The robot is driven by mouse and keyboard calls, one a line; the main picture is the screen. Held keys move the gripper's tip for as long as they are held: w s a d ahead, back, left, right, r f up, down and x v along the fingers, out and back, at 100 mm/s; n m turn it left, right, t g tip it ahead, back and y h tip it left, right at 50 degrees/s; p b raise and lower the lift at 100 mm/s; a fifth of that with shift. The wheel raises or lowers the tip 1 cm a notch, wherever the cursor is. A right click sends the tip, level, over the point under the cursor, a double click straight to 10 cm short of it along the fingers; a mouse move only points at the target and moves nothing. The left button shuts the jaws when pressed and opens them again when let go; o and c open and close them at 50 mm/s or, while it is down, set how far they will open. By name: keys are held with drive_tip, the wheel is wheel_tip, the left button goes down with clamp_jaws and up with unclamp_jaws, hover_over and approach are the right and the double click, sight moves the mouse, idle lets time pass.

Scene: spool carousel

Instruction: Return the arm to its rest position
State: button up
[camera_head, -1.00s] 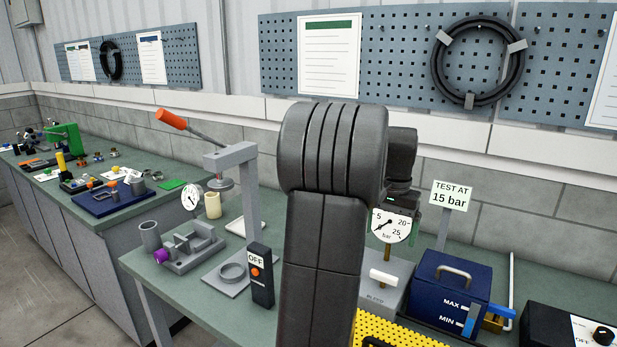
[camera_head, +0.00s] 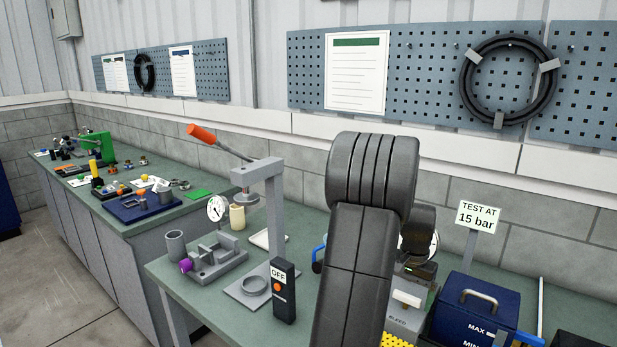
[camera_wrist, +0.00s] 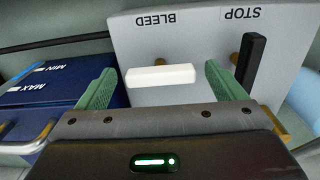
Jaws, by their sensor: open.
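My gripper (camera_wrist: 160,90) shows in the wrist view with its two green fingers apart. The white bleed handle (camera_wrist: 160,76) of the grey box (camera_wrist: 190,38) lies in the gap between the fingers in that picture; I cannot tell how far off it is. A black stop handle (camera_wrist: 251,62) is right of the right finger. The grey bleed box (camera_head: 398,322) shows partly behind my arm.
A blue tank (camera_head: 473,312) with a metal handle stands right of the grey box. A "TEST AT 15 bar" sign (camera_head: 479,217) rises behind. Left of my arm are a black OFF switch (camera_head: 284,291), a press with an orange-tipped lever (camera_head: 262,178), and a grey fixture (camera_head: 215,258).

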wheel_tip(320, 180, up, 14)
drive_tip(key=b, duration=0.1)
wheel_tip(320, 180, down, 14)
drive_tip(key=shift+f+p, duration=0.1)
drive_tip(key=shift+p, duration=0.5)
drive_tip(key=n, duration=0.4)
drive_tip(key=shift+n, duration=0.4)
drive_tip(key=n, duration=0.4)
drive_tip(key=shift+d+n, duration=0.15)
drive_tip(key=shift+n, duration=0.15)
drive_tip(key=n, duration=0.5)
drive_tip(key=shift+p, duration=0.3)
drive_tip(key=shift+d+n, duration=0.1)
drive_tip(key=shift+n, duration=1.7)
